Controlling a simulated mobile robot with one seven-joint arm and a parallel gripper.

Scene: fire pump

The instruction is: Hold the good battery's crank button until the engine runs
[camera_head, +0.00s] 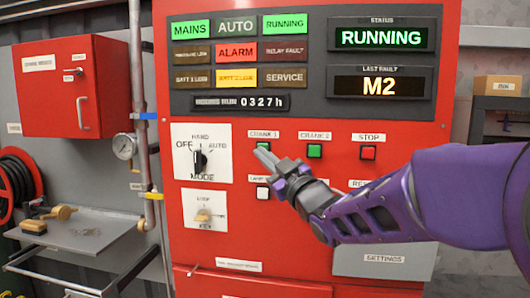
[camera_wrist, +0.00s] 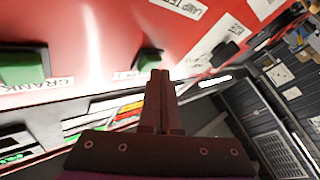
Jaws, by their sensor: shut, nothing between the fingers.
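The red control panel (camera_head: 300,200) carries the green CRANK 1 button (camera_head: 263,146), green CRANK 2 button (camera_head: 314,151) and red STOP button (camera_head: 368,153). My gripper (camera_head: 262,153) is shut and empty, its tips at CRANK 1. In the wrist view the shut fingers (camera_wrist: 160,75) end beside a green button (camera_wrist: 150,60); I cannot tell whether they touch it. Another green button (camera_wrist: 22,70) is at the left there. The STATUS display (camera_head: 381,38) reads RUNNING, and the green RUNNING lamp (camera_head: 285,24) is lit. The yellow BATT 2 lamp (camera_head: 236,77) is lit; the BATT 1 lamp (camera_head: 192,79) is dark.
The MODE knob (camera_head: 200,159) points about upward, towards HAND. A key switch (camera_head: 204,215) and white button (camera_head: 263,193) sit below. A side tray (camera_head: 85,233), pipe and gauge (camera_head: 124,146) stand left of the panel.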

